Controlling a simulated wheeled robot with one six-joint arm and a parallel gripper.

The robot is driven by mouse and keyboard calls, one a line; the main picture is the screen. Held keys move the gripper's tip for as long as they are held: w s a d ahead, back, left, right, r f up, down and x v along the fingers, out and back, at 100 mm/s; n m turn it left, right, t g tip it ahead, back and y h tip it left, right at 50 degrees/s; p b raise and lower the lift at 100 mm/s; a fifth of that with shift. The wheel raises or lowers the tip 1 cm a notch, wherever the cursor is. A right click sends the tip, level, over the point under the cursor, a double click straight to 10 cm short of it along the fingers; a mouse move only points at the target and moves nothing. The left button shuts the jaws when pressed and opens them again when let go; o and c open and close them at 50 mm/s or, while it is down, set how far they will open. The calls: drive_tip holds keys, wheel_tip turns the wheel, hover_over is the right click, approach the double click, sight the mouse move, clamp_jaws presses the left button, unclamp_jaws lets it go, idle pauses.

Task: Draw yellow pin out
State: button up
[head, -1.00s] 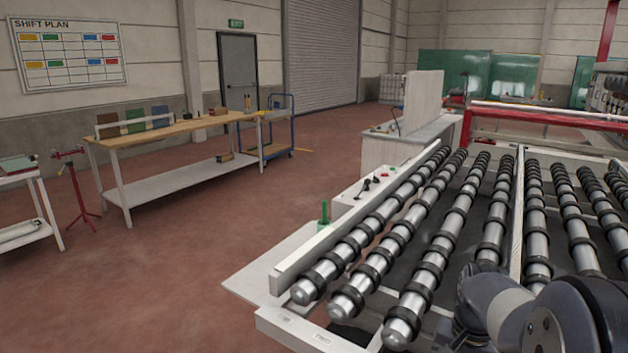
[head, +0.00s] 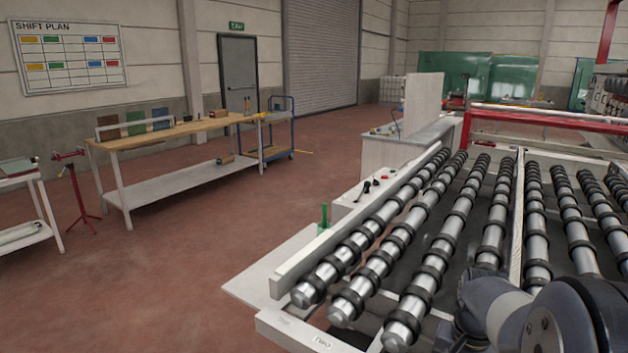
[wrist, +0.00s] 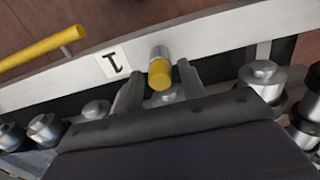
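The yellow pin (wrist: 160,74) shows in the wrist view, its round yellow end sticking out of a silver collar on the white rail (wrist: 205,35). My gripper (wrist: 158,80) has its two grey fingers apart, one on each side of the yellow end, with a visible gap on both sides. No contact with the pin is visible. In the head view the gripper and the yellow pin are out of sight; only part of my arm shows at the lower right.
A label with a 1 (wrist: 114,62) is on the rail left of the pin. A yellow bar (wrist: 40,47) reaches in at upper left. Metal rollers (wrist: 262,76) stand beside the fingers. The roller conveyor (head: 400,234) fills the right of the head view; open floor lies left.

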clamp_jaws()
drive_tip(key=shift+r+p, duration=0.7)
drive_tip(key=shift+r, duration=0.05)
idle(0.5)
drive_tip(key=shift+r+p, duration=2.25)
drive_tip(key=shift+r, duration=0.35)
drive_tip(key=shift+r+p, duration=1.7)
drive_tip(key=shift+r, duration=0.25)
